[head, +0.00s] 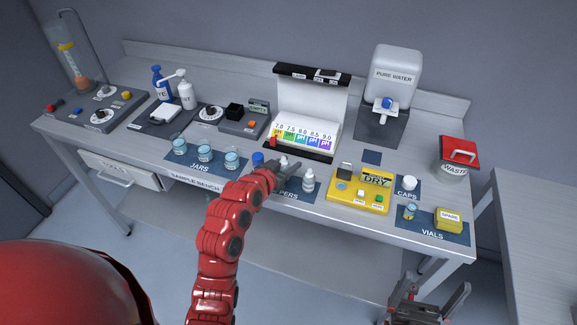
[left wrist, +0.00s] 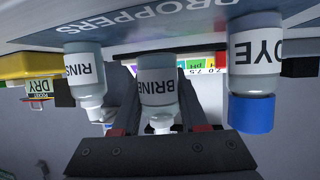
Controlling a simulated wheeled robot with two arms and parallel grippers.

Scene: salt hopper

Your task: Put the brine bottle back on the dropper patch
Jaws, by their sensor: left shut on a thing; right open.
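The brine bottle (left wrist: 156,82) is between the fingers of my left gripper (left wrist: 160,130), which is shut on it. The left wrist view is upside down, with its label reading BRINE and a white cap. Its base is at or close to the blue dropper patch (left wrist: 150,27); I cannot tell whether it touches. In the head view my left gripper (head: 284,168) is over the patch (head: 300,196), with the arm covering part of it, and the bottle's white top (head: 283,159) shows beside the fingers. My right gripper (head: 428,298) is open and empty in front of the bench.
The rinse bottle (head: 308,181) and the blue-capped dye bottle (head: 257,158) stand on either side of the brine bottle. Jars (head: 204,154) stand to the left. A yellow device (head: 357,194) is to the right, and the pH chart stand (head: 305,120) is behind.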

